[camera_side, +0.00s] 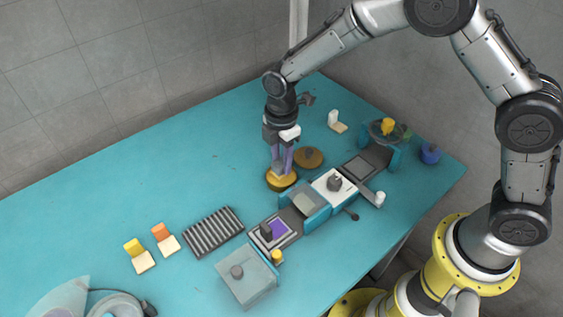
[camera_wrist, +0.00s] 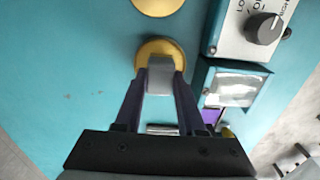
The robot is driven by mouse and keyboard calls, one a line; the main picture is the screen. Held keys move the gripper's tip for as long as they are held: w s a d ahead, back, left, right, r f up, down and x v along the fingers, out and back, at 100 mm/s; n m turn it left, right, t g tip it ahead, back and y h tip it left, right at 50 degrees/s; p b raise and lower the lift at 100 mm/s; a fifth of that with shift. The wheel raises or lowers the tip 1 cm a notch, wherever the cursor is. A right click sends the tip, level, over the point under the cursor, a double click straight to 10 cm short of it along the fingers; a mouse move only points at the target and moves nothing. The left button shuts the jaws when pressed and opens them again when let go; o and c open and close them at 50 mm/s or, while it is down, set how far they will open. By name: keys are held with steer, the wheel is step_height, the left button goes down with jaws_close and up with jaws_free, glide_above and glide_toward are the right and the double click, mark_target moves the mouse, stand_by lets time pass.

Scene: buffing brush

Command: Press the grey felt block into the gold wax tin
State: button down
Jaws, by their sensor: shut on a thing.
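My gripper (camera_side: 282,170) is shut on the grey felt block and points down at the gold wax tin (camera_side: 281,182). The wrist view shows the grey felt block (camera_wrist: 160,74) between the two dark fingers of my gripper (camera_wrist: 160,82). The round gold wax tin (camera_wrist: 147,54) lies under the block there, with its rim showing around the block's far end. The block's lower end is over or in the tin; I cannot tell whether it touches the wax.
A blue and white machine (camera_side: 334,184) with a dial runs along the right. A dark ribbed rack (camera_side: 215,232) and small yellow and orange blocks on pale bases lie to the left. The table's left middle is clear.

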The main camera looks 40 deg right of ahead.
steer(key=shift+r, duration=2.75)
steer(key=d+m, duration=0.1)
steer(key=d, duration=0.2)
steer(key=w+d+m, duration=0.1)
steer(key=d, duration=0.2)
steer(key=d+m, duration=0.1)
steer(key=d, duration=0.3)
steer(key=shift+w+f, duration=0.2)
steer(key=shift+w, duration=0.15)
steer(key=s+d+f+m, duration=0.1)
steer(key=d+m, duration=1.1)
steer(key=m, duration=0.3)
steer(key=shift+d+f, duration=0.15)
steer(key=shift+f, duration=0.05)
